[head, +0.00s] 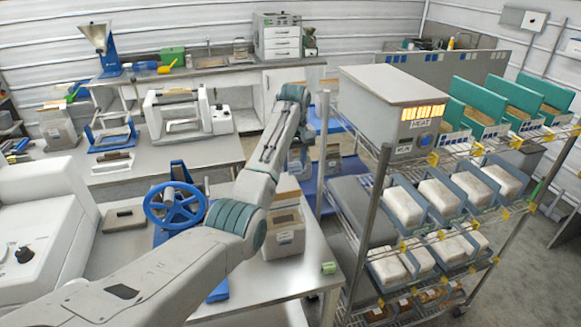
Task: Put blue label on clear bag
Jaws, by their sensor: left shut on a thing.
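My left arm reaches in from the lower left, and its far end bends down beside the rack. My left gripper (299,163) is small and partly hidden behind the arm. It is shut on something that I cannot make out. Several white-filled bags (404,205) sit in blue-grey holders on the wire rack. I cannot pick out a blue label for certain. My right gripper is not in view.
The wire rack (372,215) carries a grey heat box (392,100) on top. A blue handwheel (175,205) stands on the near table (262,283). A small green item (329,268) lies near its right edge. A white sealing machine (187,112) stands on the table behind.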

